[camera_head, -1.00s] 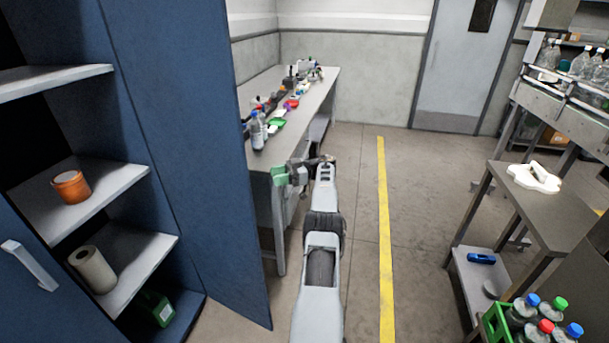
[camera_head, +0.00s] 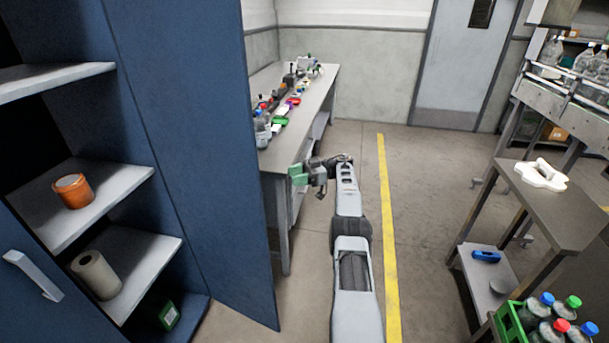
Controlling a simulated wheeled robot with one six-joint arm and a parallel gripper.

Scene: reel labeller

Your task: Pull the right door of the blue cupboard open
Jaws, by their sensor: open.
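The blue cupboard stands at the left, with its right door (camera_head: 205,160) swung wide open and its inner shelves showing. Its left door (camera_head: 55,318) is at the lower left and carries a pale bar handle (camera_head: 33,275). The handle of the right door is hidden from this view. My gripper (camera_head: 299,174), with green fingers, is to the right of the open door, apart from it in the picture, in front of the long workbench. It is open, and I see nothing in it.
The cupboard shelves hold an orange tin (camera_head: 73,191), a paper roll (camera_head: 95,273) and a green container (camera_head: 167,315). The workbench (camera_head: 318,105) carries bottles and small items. A side table (camera_head: 560,208) and a green bottle crate (camera_head: 510,325) stand at the right. The floor around the yellow line is clear.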

